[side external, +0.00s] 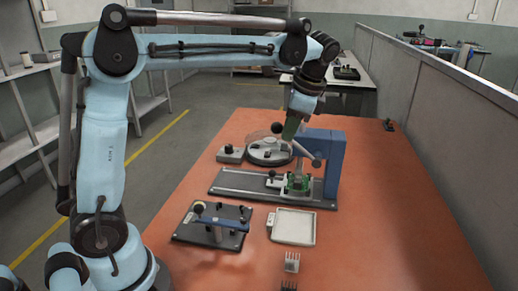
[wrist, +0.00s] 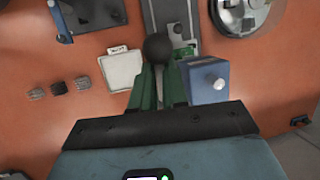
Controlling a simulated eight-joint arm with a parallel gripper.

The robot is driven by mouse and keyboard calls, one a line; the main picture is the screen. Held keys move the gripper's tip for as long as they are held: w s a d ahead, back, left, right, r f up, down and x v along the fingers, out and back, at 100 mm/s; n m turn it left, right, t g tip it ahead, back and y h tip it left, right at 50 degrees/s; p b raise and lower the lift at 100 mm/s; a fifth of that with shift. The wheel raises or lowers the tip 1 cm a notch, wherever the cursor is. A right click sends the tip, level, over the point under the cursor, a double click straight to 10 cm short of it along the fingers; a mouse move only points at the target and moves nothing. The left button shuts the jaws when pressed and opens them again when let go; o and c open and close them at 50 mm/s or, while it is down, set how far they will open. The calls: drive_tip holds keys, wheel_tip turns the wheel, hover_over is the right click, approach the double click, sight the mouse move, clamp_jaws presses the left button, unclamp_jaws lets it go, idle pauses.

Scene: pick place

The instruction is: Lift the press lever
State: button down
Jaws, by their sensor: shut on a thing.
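The press has a blue column (side external: 333,155) on a dark base with a grey rail (side external: 240,182). In the wrist view its blue top (wrist: 208,82) is right of my fingers. The press lever (side external: 302,148) slants from a pivot by the column up to a black ball knob (side external: 277,127). In the wrist view the knob (wrist: 157,47) shows at the tips of my green fingers. My gripper (side external: 288,130) is shut on the lever at or near the knob; it also shows in the wrist view (wrist: 160,75).
A white tray (side external: 293,226) and a black-based fixture (side external: 212,222) stand in front. A round device (side external: 268,154) and a grey box (side external: 230,154) are behind. The orange table right of the press is mostly clear.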

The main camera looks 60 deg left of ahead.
drive_tip(key=shift+w+f, duration=0.1)
drive_tip(key=shift+w, duration=0.15)
idle(0.4)
drive_tip(key=c, duration=0.8)
unclamp_jaws()
drive_tip(key=shift+c, duration=0.2)
drive_tip(key=v, duration=1.2)
drive_tip(key=shift+s, duration=0.15)
drive_tip(key=s+f+n+t+h, duration=0.2)
drive_tip(key=s+f+n+t, duration=0.2)
drive_tip(key=f, duration=0.5)
drive_tip(key=s+d+f+n+t+h, duration=0.1)
drive_tip(key=s+f+n+t, duration=0.3)
drive_tip(key=s+f, duration=0.5)
drive_tip(key=shift+s+d+n+h, duration=0.3)
drive_tip(key=shift+d+h, duration=0.05)
drive_tip(key=shift+h, duration=0.05)
